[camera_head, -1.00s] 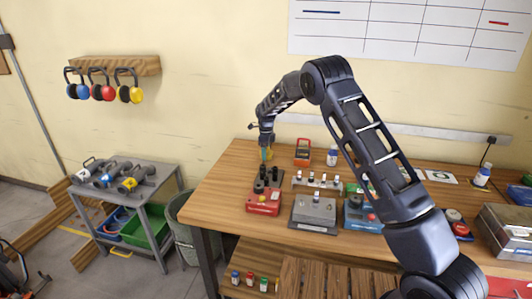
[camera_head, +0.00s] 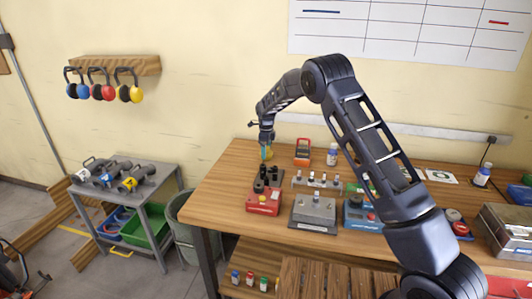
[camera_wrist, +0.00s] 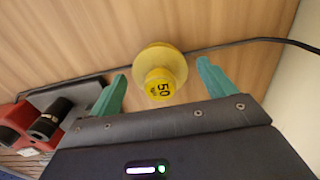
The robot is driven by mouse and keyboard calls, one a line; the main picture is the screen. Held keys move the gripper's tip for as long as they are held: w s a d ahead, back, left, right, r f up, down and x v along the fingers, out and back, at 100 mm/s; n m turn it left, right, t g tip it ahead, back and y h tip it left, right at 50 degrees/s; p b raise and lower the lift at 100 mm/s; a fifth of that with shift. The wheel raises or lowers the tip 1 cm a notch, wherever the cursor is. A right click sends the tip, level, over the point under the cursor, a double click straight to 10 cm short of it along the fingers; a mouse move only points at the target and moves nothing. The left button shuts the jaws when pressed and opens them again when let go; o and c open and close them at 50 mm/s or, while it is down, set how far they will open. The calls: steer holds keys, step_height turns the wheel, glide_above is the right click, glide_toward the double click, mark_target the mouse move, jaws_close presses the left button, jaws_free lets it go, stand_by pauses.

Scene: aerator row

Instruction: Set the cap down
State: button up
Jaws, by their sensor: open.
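The yellow cap (camera_wrist: 161,78), marked "50", is on the wooden tabletop in the wrist view, its round top facing my camera. My gripper (camera_wrist: 162,69) is open, with one green finger on each side of the cap and a visible gap to both. In the head view my gripper (camera_head: 265,151) is at the back left of the bench, and the cap (camera_head: 270,155) shows as a small yellow patch beside the fingers. The cap's underside is hidden.
A black cable (camera_wrist: 232,42) runs along the table behind the cap. A grey unit (camera_head: 313,211) and a red-orange meter (camera_head: 303,152) are to the right. The bench's left end is clear.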

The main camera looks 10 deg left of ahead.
mark_target(267, 147)
step_height(267, 147, up, 11)
steer(key=shift+f, duration=0.2)
steer(key=s+d+r+n, duration=0.2)
steer(key=d+r+n, duration=0.1)
steer(key=d+r, duration=1.15)
steer(key=s+d+r+n+t+y, duration=0.15)
steer(key=s+d+r, duration=0.25)
steer(key=d, duration=0.5)
steer(key=s+d+r+n, duration=0.3)
steer(key=s+d, duration=0.2)
steer(key=d, duration=0.5)
steer(key=s+d+r+n+t, duration=0.1)
steer(key=s+d+n, duration=0.3)
steer(key=s+d, duration=0.65)
steer(key=s+d+n+t, duration=0.1)
steer(key=s+d+n, duration=0.45)
steer(key=s, duration=0.75)
steer(key=s+d+f+n+t+h, duration=0.1)
steer(key=s+d+f, duration=0.3)
steer(key=s, duration=0.5)
steer(key=shift+d+f, duration=0.15)
steer(key=shift+d, duration=0.15)
steer(key=shift+h, duration=0.25)
